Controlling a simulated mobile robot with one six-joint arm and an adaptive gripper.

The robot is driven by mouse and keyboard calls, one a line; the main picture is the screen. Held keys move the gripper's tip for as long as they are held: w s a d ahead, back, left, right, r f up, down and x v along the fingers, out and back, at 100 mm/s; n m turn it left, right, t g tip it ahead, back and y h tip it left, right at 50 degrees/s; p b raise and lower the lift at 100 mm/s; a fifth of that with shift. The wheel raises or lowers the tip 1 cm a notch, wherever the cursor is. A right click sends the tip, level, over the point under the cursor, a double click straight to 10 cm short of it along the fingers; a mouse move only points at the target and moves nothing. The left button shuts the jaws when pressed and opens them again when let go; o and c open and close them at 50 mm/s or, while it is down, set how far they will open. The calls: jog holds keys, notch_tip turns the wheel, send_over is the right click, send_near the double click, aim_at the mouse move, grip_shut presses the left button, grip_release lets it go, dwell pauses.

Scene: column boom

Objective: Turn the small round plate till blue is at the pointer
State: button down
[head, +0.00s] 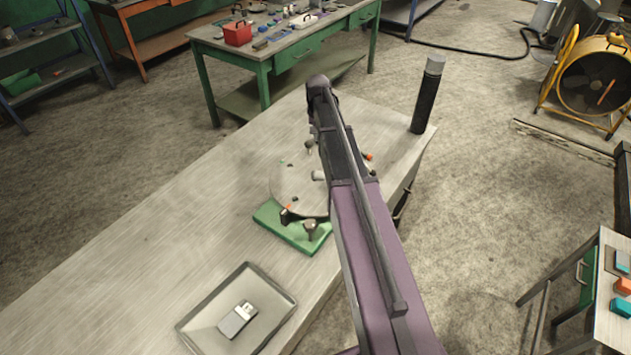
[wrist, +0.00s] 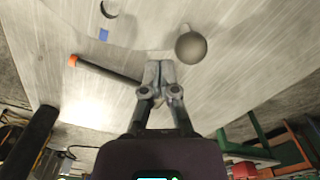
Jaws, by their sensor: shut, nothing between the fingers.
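The small round plate (head: 290,184) is pale grey metal on a green base (head: 268,216) on the bench. My arm covers its right part. An orange mark (head: 289,205) and a green mark (head: 281,162) show on it. A grey round knob (wrist: 190,47) is just right of the fingertips. My gripper is shut and empty; contact is unclear.
A black cylinder (head: 427,95) stands at the bench's far right corner. A tray (head: 192,328) holding a small grey object (head: 237,320) lies at the near end. The left part of the bench (head: 150,235) is clear. A green table (head: 300,68) stands behind.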

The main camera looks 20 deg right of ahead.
aim_at(306, 142)
jog(key=shift+f+b, duration=1.25)
jog(key=shift+f, duration=0.1)
jog(key=shift+a, duration=0.2)
jog(key=shift+w+a, duration=0.3)
jog(key=shift+a, duration=0.3)
jog(key=shift+w+a, duration=0.1)
jog(key=shift+a, duration=0.15)
jog(key=shift+w+a, duration=0.1)
jog(key=shift+a, duration=0.75)
dwell(0.4)
jog(key=shift+w+a, duration=0.1)
jog(key=shift+a, duration=0.7)
